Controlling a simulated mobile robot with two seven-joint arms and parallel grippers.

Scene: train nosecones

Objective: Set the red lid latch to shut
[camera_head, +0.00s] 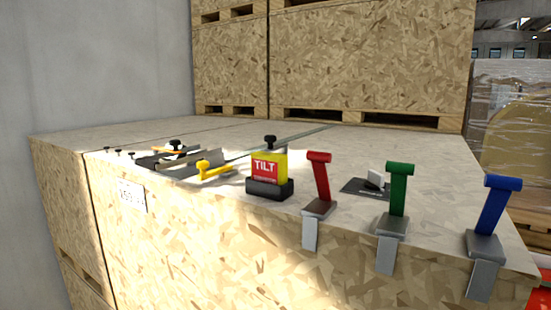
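The red lid latch (319,180) stands at the front edge of the wooden crate's top (345,235). Its red handle points up with a slight lean to the left and has a wider knob at its top. It rises from a grey metal bracket (310,230) that bends down over the crate's front face. The green latch (398,185) and the blue latch (496,208) stand to its right on similar brackets, also with their handles up. The blue handle leans to the right. Neither of my grippers is in view.
A red and yellow TILT indicator (268,168) stands just left of the red latch. A yellow handle (213,170) and dark metal fittings lie further left. A small grey switch plate (368,186) sits behind the red and green latches. Tall crates (365,60) stand behind.

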